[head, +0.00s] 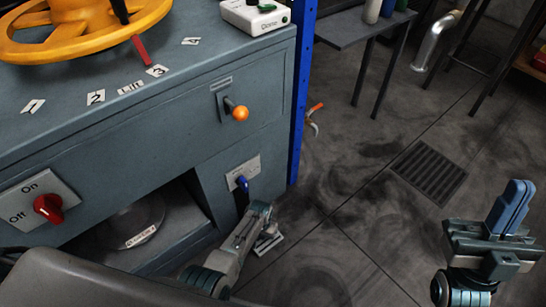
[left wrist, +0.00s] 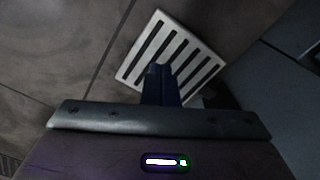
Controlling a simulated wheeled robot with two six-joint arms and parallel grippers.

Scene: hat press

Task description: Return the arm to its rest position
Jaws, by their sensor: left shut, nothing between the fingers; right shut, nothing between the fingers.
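In the left wrist view, my left gripper (left wrist: 162,82) has its dark blue fingers together with nothing between them. A pale slotted plate (left wrist: 172,57) lies beyond and below the fingertips; I cannot tell whether they touch it. In the head view, my left arm (head: 238,242) reaches up from the bottom, low in front of the cabinet's right part, and largely hides its own fingers. The same slotted plate (head: 268,244) shows beside the arm's end, near the floor. My right gripper (head: 514,207) is at the right, its blue fingers pointing up, shut and empty, over open floor.
The grey cabinet (head: 150,140) fills the left, with a red On/Off knob (head: 48,207), an orange-tipped lever (head: 238,112) and a blue lever (head: 242,183). A yellow wheel (head: 85,45) stands on top. A blue post (head: 301,90) edges it. Floor between the arms is clear.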

